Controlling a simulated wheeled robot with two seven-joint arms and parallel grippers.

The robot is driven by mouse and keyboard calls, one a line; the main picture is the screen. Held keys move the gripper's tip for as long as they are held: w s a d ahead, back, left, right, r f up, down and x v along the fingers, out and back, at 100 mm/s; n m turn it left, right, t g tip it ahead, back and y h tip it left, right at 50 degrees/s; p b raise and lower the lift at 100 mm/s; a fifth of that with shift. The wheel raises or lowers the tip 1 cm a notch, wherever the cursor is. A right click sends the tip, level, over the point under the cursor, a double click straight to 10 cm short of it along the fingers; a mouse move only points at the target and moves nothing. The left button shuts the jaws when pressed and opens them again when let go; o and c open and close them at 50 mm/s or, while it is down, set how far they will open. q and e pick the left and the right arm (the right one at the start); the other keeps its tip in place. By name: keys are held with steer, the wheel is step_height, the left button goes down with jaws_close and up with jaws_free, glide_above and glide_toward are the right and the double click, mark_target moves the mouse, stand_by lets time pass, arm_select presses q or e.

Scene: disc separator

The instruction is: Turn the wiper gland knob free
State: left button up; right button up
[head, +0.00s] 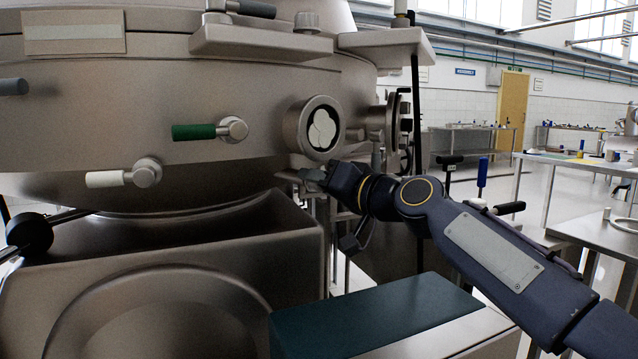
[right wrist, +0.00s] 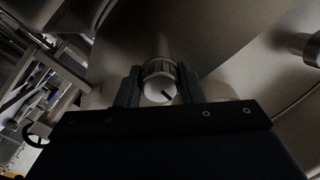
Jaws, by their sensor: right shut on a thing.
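The wiper gland knob (right wrist: 158,86) is a small round grey knob with a ribbed collar and a dark mark on its pale face. In the right wrist view it sits between the two dark fingers of my right gripper (right wrist: 158,90), which is shut on it. In the head view my right gripper (head: 312,176) reaches in from the right, under the round sight glass (head: 320,127) on the steel vessel (head: 260,100). The knob is hidden there behind the gripper and wrist. My left gripper is not in view.
A green-handled lever (head: 200,131) and a white-handled lever (head: 112,178) stick out of the vessel left of my gripper. A flanged fitting (head: 385,125) is to its right. A dark teal-topped surface (head: 385,312) lies below my arm. Benches stand at the right.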

steer(key=o, duration=1)
steer(key=shift+f, duration=0.1)
steer(key=b+v, duration=0.1)
steer(key=v, duration=0.7)
steer(key=shift+a+b, duration=0.1)
steer(key=shift+b, duration=0.2)
